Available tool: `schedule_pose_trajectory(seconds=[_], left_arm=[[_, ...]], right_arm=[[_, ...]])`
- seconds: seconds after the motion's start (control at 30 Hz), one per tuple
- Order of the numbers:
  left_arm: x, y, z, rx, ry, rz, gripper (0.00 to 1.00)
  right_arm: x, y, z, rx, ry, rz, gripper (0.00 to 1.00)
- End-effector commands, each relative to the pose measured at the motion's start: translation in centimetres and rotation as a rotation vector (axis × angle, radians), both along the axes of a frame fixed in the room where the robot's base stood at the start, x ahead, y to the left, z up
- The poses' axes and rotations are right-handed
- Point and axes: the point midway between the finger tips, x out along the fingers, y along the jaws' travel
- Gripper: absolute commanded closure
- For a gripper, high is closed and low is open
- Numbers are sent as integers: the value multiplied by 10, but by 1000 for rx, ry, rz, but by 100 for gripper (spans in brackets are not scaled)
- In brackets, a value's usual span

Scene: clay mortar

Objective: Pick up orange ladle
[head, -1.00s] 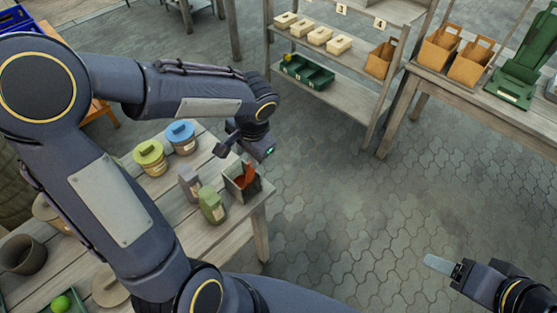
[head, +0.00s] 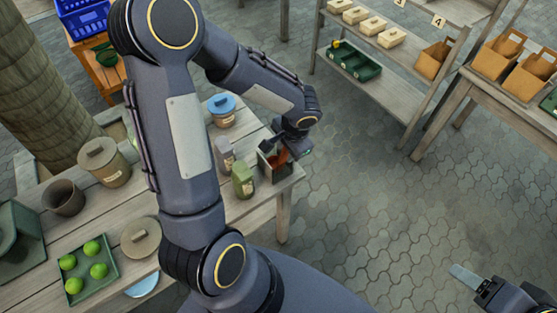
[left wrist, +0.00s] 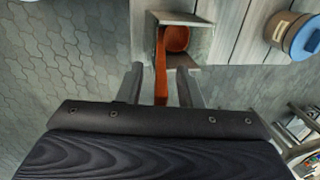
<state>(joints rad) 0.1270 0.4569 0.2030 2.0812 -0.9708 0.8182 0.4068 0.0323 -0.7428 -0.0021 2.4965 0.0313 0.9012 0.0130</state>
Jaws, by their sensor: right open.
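The orange ladle (left wrist: 161,68) stands in a small grey open box, its bowl toward the back and its handle running toward my wrist. In the head view a bit of the ladle (head: 281,157) shows at the box (head: 284,172) on the corner of the wooden table. My left gripper (left wrist: 160,82) is open, with one finger on each side of the handle and gaps between. In the head view the left gripper (head: 272,146) hangs over the box and partly hides it. My right gripper (head: 467,277) is open and empty at the lower right, far from the ladle.
Beside the box stand a green container (head: 243,181) and a grey container (head: 225,155). A blue-lidded jar (head: 223,110) is behind them. A green tray (head: 112,267) with several green balls lies at the left. The paved floor right of the table is clear.

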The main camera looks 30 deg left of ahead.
Motion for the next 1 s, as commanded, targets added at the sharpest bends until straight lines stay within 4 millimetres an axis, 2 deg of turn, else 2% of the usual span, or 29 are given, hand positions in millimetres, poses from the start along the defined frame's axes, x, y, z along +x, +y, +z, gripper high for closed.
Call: schedule_pose_trajectory(seconds=[0.03, 0.23, 0.67, 0.77, 1.0], left_arm=[[0, 0, 0, 0, 0, 0, 75], [0, 0, 0, 0, 0, 0, 100], [0, 0, 5, 0, -1, 1, 100], [1, 0, 18, 1, -6, 1, 100], [1, 0, 67, 0, -7, 2, 100]], right_arm=[[0, 0, 0, 0, 0, 0, 37], [0, 0, 0, 0, 0, 0, 37], [0, 0, 0, 0, 0, 0, 37], [0, 0, 0, 0, 0, 0, 37], [0, 0, -2, 0, 0, 0, 37]])
